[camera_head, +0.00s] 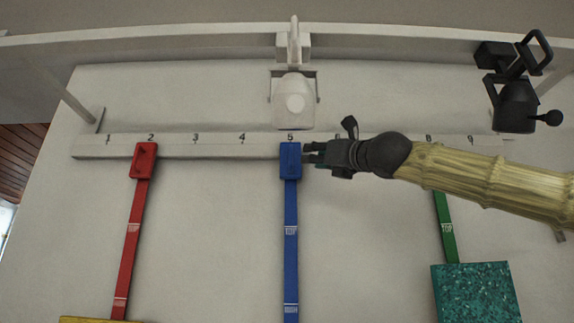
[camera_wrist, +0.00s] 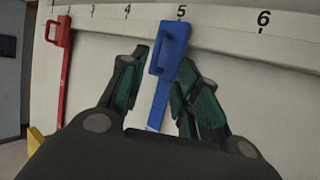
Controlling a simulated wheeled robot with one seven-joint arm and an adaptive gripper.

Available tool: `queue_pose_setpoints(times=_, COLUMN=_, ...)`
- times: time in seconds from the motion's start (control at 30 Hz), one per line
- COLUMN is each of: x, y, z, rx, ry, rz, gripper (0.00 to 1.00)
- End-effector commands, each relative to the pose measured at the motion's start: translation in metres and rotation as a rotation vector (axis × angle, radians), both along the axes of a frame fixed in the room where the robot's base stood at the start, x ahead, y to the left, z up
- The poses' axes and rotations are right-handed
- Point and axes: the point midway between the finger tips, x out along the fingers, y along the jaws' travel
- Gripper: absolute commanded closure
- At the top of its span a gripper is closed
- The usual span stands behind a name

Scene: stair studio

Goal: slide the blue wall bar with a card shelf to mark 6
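The blue wall bar (camera_head: 291,210) hangs from the numbered rail, its blue head block (camera_head: 290,152) just under mark 5 (camera_head: 290,137). It also shows in the wrist view (camera_wrist: 169,55), with a small peg handle on its face. Its lower end and any card shelf are out of the picture. Mark 6 (camera_wrist: 263,19) is right of it in the wrist view; in the head view my gripper covers that part of the rail. My gripper (camera_head: 309,153) is at the block's right edge. Its fingers are apart, one on each side of the bar in the wrist view; I cannot tell whether they touch it.
A red bar (camera_head: 131,230) hangs at mark 2, with a yellow panel (camera_head: 98,320) below. A green bar (camera_head: 446,230) hangs near mark 8, with a teal panel (camera_head: 476,292). Lamps hang above: one white (camera_head: 293,100), one black (camera_head: 515,105).

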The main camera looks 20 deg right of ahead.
Motion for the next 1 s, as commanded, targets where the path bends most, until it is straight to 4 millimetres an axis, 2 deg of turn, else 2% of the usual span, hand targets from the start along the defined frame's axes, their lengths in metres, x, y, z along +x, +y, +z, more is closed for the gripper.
queue_pose_setpoints(times=0.17, x=0.008, y=0.006, z=0.008, rx=0.002, ry=-0.003, rz=0.007, gripper=0.68)
queue_pose_setpoints(times=0.7, x=0.08, y=0.03, z=0.038, rx=0.003, ry=-0.001, rz=0.008, gripper=0.68)
queue_pose_setpoints(times=1.0, x=0.095, y=0.034, z=0.043, rx=0.001, ry=-0.003, rz=0.007, gripper=0.68)
